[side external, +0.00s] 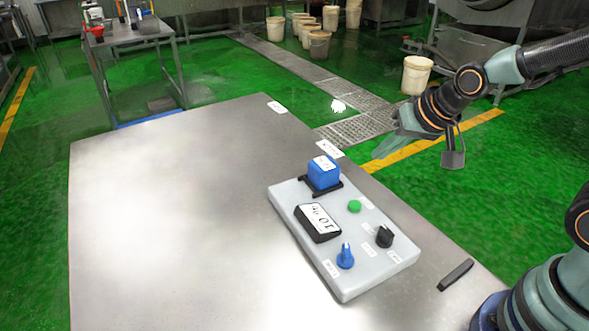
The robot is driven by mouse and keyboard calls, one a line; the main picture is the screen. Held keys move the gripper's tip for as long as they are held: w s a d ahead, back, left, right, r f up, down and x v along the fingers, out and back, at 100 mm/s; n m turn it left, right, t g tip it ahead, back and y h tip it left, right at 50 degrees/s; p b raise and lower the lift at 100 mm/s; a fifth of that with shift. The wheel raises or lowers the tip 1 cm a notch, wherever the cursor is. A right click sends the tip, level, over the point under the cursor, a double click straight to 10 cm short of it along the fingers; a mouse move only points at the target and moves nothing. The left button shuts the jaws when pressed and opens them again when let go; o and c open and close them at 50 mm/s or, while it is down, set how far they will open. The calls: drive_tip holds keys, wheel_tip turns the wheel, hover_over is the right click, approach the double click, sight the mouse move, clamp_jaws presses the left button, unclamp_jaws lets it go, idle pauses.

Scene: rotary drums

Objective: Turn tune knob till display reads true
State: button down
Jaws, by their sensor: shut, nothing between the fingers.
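A light grey control panel (372,265) lies on the metal table. A black-framed display (318,222) on its left side shows dark characters on white, seen turned round; I cannot read them surely. A blue knob (345,258) with an upright pointer stands near the panel's front edge. A black knob (384,237) stands on the right side. The small labels beside both knobs are too small to read, so I cannot tell which is the tune knob. My gripper (379,153) is shut and empty, in the air to the upper right of the panel, apart from both knobs.
A green button (354,206) and a blue block (323,173) on a black holder share the panel. A dark bar (455,275) lies on the table at the right. The table's left side (170,220) is clear. Buckets stand on the floor behind.

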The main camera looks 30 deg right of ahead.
drive_tip(key=s+d+r+n+g, duration=0.1)
drive_tip(key=s+d+r+n, duration=0.2)
drive_tip(key=s+r, duration=0.4)
drive_tip(key=shift+s+r+n+h, duration=0.2)
drive_tip(key=shift+n+h, duration=0.1)
drive_tip(key=shift+n, duration=0.5)
